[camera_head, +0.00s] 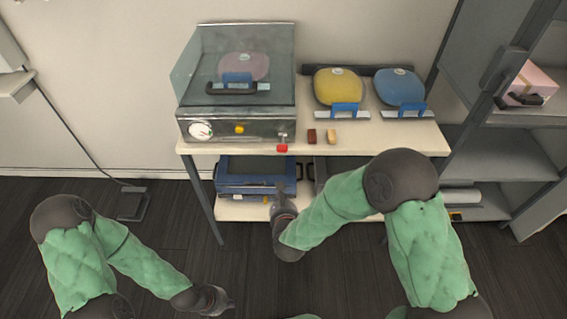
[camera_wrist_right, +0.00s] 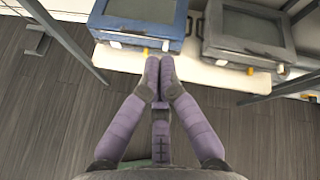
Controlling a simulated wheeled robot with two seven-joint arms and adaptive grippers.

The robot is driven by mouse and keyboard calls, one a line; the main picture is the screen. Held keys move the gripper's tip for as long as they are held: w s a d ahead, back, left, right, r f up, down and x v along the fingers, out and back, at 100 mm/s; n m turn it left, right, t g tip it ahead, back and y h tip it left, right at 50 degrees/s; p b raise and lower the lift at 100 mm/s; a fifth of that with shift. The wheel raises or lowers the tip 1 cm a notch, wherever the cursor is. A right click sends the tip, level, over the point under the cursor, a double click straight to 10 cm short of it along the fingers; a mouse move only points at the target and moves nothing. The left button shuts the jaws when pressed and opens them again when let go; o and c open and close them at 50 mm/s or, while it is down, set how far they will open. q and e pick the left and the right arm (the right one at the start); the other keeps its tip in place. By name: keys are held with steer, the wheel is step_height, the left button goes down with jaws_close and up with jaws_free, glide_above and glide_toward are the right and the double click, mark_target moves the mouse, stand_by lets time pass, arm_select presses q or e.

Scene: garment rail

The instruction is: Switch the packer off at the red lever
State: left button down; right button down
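The packer (camera_head: 262,124) stands at the left end of the shelf top, under a clear lid. A dial and a yellow knob sit on its front. The red lever (camera_head: 282,148) is at the right end of that front, its red grip at the lower end of a short stem. My right gripper (camera_head: 281,188) is below and in front of the lever, apart from it. In the right wrist view its fingers (camera_wrist_right: 160,76) are together with nothing between them. My left gripper (camera_head: 224,301) is low at the front left, over the floor, away from the packer; its fingers are too small to judge.
A yellow bag (camera_head: 338,84) and a blue bag (camera_head: 400,86) lie right of the packer. A brown block (camera_head: 311,136) and a tan block (camera_head: 331,137) are near the lever. A blue case (camera_head: 254,178) and a grey case (camera_wrist_right: 246,32) are on the lower shelf.

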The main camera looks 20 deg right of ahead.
mark_target(282, 142)
arm_select(q)
steer(key=shift+s+a+f, duration=0.1)
steer(key=shift+s+f, duration=0.2)
steer(key=shift+s, duration=0.05)
arm_select(e)
step_height(282, 142, up, 6)
steer(key=m+t+h, duration=0.2)
steer(key=m, duration=0.6)
steer(key=shift+s+d+r, duration=0.15)
steer(key=shift+s+d, duration=0.1)
steer(key=shift+d, duration=0.1)
